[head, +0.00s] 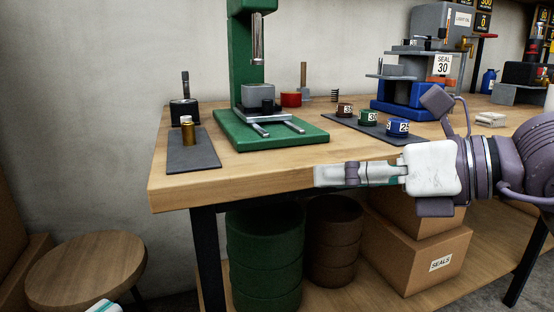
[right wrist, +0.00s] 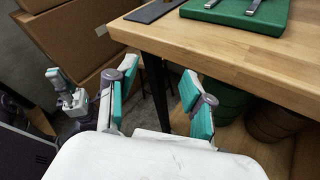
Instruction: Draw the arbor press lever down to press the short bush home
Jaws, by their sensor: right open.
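The green arbor press (head: 243,60) stands on the wooden bench, its top cut off by the frame. No lever shows. Its steel ram (head: 257,42) hangs above a grey block (head: 258,95) on the base; I cannot make out a bush there. A brass cylinder (head: 189,133) stands on the dark left mat (head: 193,152). My right gripper (head: 322,174) is at the bench's front edge, right of the press base; its open, empty fingers show in the right wrist view (right wrist: 158,85). My left gripper (right wrist: 66,92) shows small there; its jaw state is unclear.
Several labelled rings lie on a dark mat (head: 375,126) right of the press. A blue and grey machine (head: 410,92) stands behind them. Green (head: 264,255) and brown drums and boxes (head: 440,245) are under the bench. A round stool (head: 86,268) stands at left.

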